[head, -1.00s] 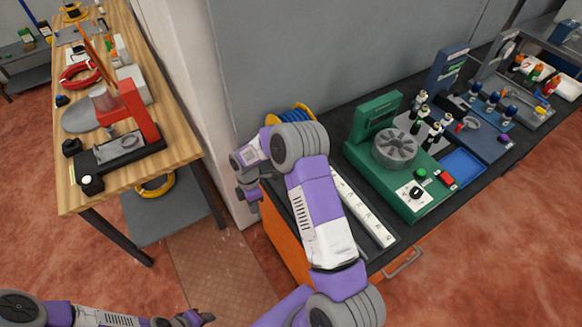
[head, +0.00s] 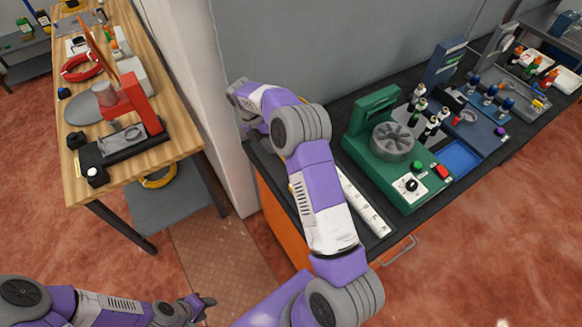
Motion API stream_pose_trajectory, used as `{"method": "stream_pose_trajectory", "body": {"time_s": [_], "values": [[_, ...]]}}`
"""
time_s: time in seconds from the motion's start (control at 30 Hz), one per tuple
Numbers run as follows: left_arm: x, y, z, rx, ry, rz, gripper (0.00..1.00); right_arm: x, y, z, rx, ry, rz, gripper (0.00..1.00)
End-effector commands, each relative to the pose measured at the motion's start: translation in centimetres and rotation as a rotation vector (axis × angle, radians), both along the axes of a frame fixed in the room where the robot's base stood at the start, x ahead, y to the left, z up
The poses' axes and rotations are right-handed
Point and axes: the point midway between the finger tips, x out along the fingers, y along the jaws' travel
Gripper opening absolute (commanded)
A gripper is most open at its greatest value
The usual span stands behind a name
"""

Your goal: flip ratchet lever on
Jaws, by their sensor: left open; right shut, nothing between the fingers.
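I cannot make out a ratchet lever in the head view. My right arm reaches up the middle, over the left end of the dark bench. Its gripper (head: 250,125) is near the grey wall corner, small and partly covered by my wrist; it is shut with nothing seen in it. A spool with a yellow rim (head: 303,99) is almost wholly hidden behind that arm. My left gripper (head: 205,304) is at the bottom left above the floor, open and empty, away from both benches.
The dark bench (head: 262,160) has an orange side and holds a white strip (head: 362,203), a green machine (head: 405,180) with a round grey rotor, and a blue tray (head: 459,158). A wooden table (head: 185,146) with a red-and-black press (head: 140,107) stands left.

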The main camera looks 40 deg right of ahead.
Motion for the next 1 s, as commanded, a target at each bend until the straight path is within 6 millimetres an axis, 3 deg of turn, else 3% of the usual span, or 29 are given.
{"method": "stream_pose_trajectory", "body": {"time_s": [0.43, 0.7, 1.0], "values": [[0.0, 0.0, 0.7, 0.000, 0.000, 0.000, 0.43, -3.3, -1.6, -8.5, 0.001, 0.005, -0.001, 0.00], [0.0, 0.0, 1.5, 0.000, 0.000, 0.000, 0.43, -6.0, -3.1, -8.1, 0.001, 0.002, -0.002, 0.00], [0.0, 0.0, 1.5, 0.000, 0.000, 0.000, 0.43, -6.5, -3.4, -8.2, 0.000, 0.000, -0.001, 0.00]]}}
